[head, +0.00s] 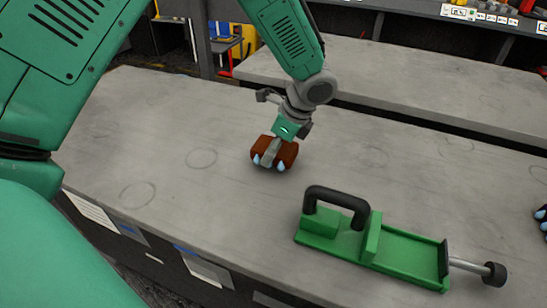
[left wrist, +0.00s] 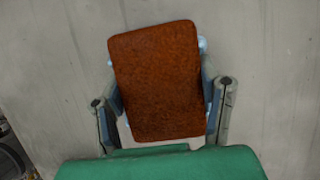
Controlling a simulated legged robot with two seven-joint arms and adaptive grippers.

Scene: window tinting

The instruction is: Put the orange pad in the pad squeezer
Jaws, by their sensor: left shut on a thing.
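The orange pad (head: 275,152) is a brownish-orange block in the head view, at the middle of the grey bench. My left gripper (head: 268,160) is shut on it from above, with its light-blue fingertips at the pad's near side. In the left wrist view the pad (left wrist: 155,82) fills the space between the two fingers of my left gripper (left wrist: 162,95). I cannot tell if the pad touches the bench. The green pad squeezer (head: 400,255) lies to the right and nearer, with a black handle and a plunger at its right end. My right gripper (head: 541,218) shows only its dark edge with blue tips at the right border.
The grey bench top (head: 200,130) is clear between the pad and the squeezer. A second bench (head: 400,85) stands behind, beyond a dark gap. A shelf with small items is at the top right.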

